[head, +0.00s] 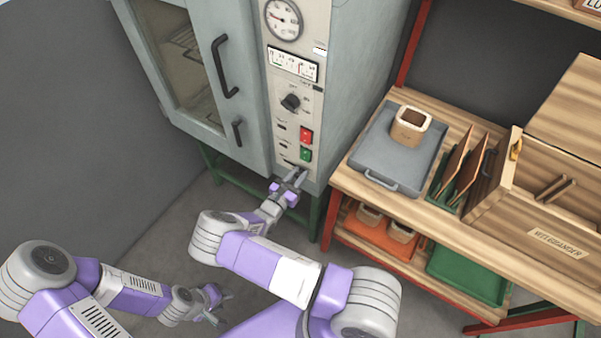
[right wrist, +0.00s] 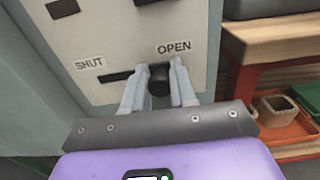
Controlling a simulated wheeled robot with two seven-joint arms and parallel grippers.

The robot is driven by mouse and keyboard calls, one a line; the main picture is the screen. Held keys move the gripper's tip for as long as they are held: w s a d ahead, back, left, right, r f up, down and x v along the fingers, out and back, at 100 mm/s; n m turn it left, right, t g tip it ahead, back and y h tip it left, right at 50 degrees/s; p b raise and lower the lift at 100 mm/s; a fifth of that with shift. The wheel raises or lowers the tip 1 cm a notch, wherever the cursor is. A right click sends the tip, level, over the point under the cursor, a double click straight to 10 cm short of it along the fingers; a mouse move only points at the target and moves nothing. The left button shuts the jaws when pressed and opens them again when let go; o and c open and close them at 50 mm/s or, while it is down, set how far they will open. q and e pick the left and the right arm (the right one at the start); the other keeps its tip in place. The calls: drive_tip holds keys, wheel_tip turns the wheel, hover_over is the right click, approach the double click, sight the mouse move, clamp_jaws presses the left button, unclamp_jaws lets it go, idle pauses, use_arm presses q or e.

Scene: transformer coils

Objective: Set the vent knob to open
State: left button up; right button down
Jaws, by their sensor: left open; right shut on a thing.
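The vent knob (right wrist: 159,80) is a dark slider knob in a slot (right wrist: 117,76) low on the oven's (head: 337,95) control panel. In the right wrist view it stands at the right end of the visible slot, just below the OPEN label (right wrist: 174,47). The SHUT label (right wrist: 89,63) is to the left. My right gripper (right wrist: 158,92) has its fingers on both sides of the knob and is shut on it. In the head view my right gripper (head: 298,176) is at the panel's bottom and hides the knob. My left gripper (head: 218,302) is open and empty, low above the floor.
Above the slot are green (head: 305,154) and red (head: 306,135) buttons, a rotary switch (head: 291,102) and a gauge (head: 283,19). A wooden bench (head: 345,181) stands close on the right, with a grey tray (head: 378,159) on it. The floor at the left is clear.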

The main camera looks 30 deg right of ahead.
drive_tip(key=c, duration=1)
unclamp_jaws()
drive_tip(key=shift+s+d, duration=0.1)
drive_tip(key=shift+s, duration=0.15)
drive_tip(key=shift+o, duration=0.2)
drive_tip(key=v, duration=0.7)
drive_tip(key=shift+s+a+p, duration=0.15)
drive_tip(key=shift+a+p, duration=0.15)
